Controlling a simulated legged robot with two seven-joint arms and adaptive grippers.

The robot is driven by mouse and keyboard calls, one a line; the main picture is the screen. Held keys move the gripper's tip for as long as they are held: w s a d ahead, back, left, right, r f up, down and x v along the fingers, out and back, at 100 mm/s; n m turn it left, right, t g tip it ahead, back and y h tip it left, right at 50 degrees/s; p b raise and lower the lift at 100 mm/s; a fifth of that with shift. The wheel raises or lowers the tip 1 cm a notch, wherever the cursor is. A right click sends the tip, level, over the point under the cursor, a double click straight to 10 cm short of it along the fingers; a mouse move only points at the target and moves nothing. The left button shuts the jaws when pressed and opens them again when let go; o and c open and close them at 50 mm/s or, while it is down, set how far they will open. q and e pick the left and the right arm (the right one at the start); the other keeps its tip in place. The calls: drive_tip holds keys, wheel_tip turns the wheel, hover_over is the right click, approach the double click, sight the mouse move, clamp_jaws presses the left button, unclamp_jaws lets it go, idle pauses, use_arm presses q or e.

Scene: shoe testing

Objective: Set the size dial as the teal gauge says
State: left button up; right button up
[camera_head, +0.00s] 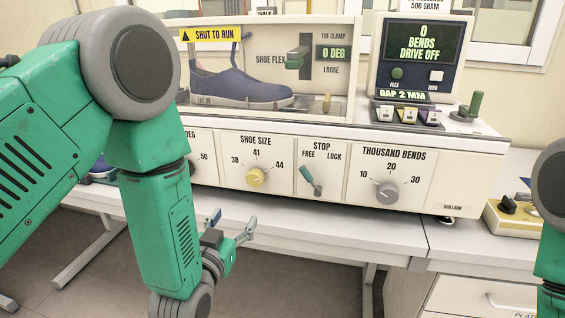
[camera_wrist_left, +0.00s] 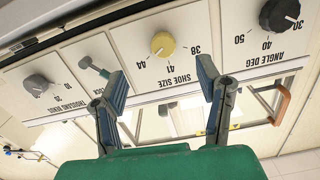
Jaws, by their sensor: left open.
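The size dial is a yellow knob (camera_head: 257,177) under the label SHOE SIZE, with marks 38, 41 and 44. It also shows upside down in the left wrist view (camera_wrist_left: 163,45). I cannot tell exactly where its pointer stands. My left gripper (camera_head: 230,224) is open and empty, in front of and below the panel, apart from the dial. In the left wrist view, its fingers (camera_wrist_left: 163,80) are spread, with the dial beyond the gap between them. I cannot make out a teal gauge in either view. My right gripper is out of view.
A blue shoe (camera_head: 240,88) sits behind the clear guard. A dark display (camera_head: 420,55) reads 0 BENDS DRIVE OFF.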

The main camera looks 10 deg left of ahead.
sight(254, 182)
use_arm(q)
drive_tip(key=w, duration=0.4)
drive_tip(key=w+r, duration=0.1)
drive_tip(key=w, duration=0.4)
drive_tip(key=w+d+p, duration=0.1)
drive_tip(key=w, duration=0.3)
drive_tip(key=shift+w+r, duration=0.15)
drive_tip(key=shift+w+a, duration=0.15)
drive_tip(key=shift+w, duration=0.35)
drive_tip(key=shift+a, duration=0.2)
drive_tip(key=shift+d, duration=0.15)
drive_tip(key=c, duration=1.2)
